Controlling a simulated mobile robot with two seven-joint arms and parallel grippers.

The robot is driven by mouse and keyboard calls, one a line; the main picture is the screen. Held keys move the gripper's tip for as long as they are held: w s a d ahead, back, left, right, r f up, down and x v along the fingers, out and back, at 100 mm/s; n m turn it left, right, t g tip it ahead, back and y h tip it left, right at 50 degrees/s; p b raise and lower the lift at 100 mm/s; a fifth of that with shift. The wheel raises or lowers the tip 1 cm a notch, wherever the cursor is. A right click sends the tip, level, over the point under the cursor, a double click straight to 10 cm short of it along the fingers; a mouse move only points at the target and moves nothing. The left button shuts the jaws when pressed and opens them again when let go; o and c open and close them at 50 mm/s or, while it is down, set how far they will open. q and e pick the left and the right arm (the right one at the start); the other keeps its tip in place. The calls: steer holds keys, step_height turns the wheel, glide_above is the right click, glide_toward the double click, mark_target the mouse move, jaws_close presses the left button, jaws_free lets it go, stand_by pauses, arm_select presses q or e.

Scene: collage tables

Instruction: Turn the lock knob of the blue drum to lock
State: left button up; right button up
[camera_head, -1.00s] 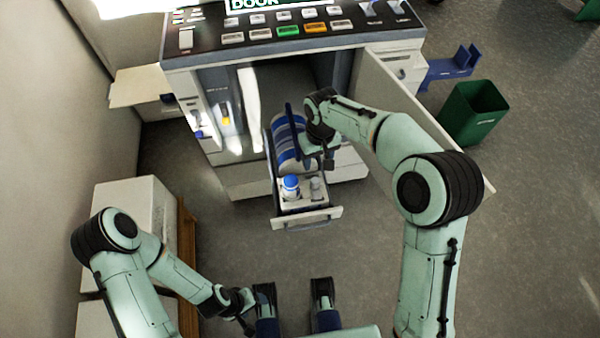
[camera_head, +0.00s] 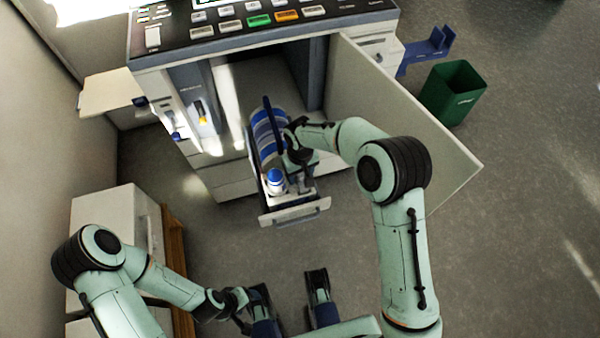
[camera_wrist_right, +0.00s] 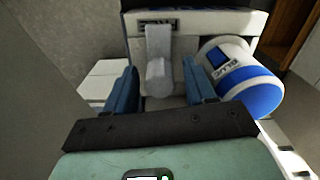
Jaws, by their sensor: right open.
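The blue drum (camera_head: 267,135), striped blue and white, lies in the pulled-out drawer of the machine. My right gripper (camera_head: 301,172) is over the drawer front. In the wrist view its blue fingers (camera_wrist_right: 161,88) are open, one on each side of the knob, with gaps visible.
The drawer front (camera_head: 295,213) faces me. A green bin (camera_head: 452,95) stands farther right. White boxes (camera_head: 118,225) are at the left wall. The floor before the drawer is clear.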

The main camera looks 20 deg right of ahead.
jaws_close()
arm_select(q)
steer(key=shift+s+d+r, duration=0.1)
steer(key=shift+s+r, duration=0.05)
arm_select(e)
steer(key=shift+m, duration=0.7)
steer(key=m+p, duration=0.1)
steer(key=m, duration=0.1)
steer(key=shift+m, duration=0.4)
steer(key=m+p, duration=0.1)
steer(key=m, duration=0.3)
steer(key=shift+r+m, duration=0.1)
steer(key=shift+m, duration=0.2)
steer(key=m+p, duration=0.2)
steer(key=m, duration=0.2)
arm_select(q)
steer(key=shift+g, duration=0.6)
steer(key=s+r, duration=0.1)
steer(key=r+p, duration=0.1)
steer(key=r, duration=0.1)
steer(key=s+r, duration=0.1)
steer(key=shift+s+d+r+p, duration=0.2)
steer(key=shift+s+r+p, duration=0.15)
steer(key=shift+r+p, duration=0.05)
arm_select(e)
steer(key=m, duration=0.5)
